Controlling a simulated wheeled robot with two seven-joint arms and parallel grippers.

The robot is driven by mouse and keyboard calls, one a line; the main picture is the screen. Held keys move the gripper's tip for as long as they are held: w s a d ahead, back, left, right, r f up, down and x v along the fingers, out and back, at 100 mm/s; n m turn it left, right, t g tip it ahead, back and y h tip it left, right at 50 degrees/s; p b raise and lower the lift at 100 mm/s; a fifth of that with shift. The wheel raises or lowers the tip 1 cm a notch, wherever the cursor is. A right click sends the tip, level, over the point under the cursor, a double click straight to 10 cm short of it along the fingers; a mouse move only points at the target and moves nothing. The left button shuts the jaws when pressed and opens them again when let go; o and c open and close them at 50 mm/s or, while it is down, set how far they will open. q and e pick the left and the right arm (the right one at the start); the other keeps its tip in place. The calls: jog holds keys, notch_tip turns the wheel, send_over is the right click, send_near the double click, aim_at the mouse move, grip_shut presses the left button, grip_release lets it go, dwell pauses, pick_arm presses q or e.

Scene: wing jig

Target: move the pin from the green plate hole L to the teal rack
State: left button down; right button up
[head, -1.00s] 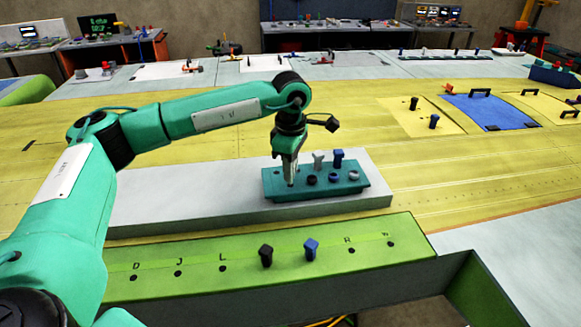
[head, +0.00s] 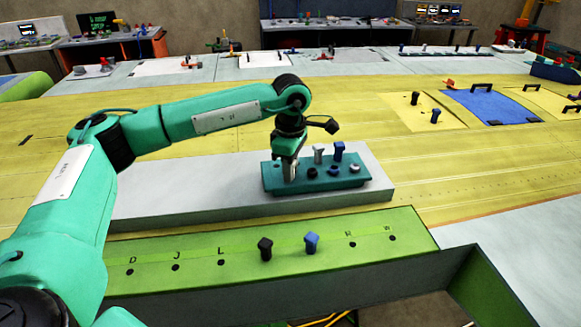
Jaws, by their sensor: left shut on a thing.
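The green plate (head: 330,250) lies in front, with its hole L (head: 221,262) empty. A black pin (head: 265,248) and a blue pin (head: 312,242) stand in other holes of this plate. The teal rack (head: 318,186) sits behind it on a pale block. My left gripper (head: 290,178) points down at the rack's left end, shut on a pin that is mostly hidden by the fingers. I cannot tell how deep that pin sits in the rack. My right gripper is not in view.
A light grey pin (head: 319,153) and a blue pin (head: 339,151) stand in the rack's back row, close right of my gripper. Low dark, blue and grey pieces sit in its front row. The pale block (head: 180,200) is clear at left.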

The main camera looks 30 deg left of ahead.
pick_arm(q)
jog(key=c, duration=1.2)
grip_release()
jog(key=shift+o, duration=0.4)
jog(key=shift+r, duration=0.1)
jog(key=shift+r, duration=0.3)
notch_tip(320, 180, up, 13)
jog(key=b, duration=0.4)
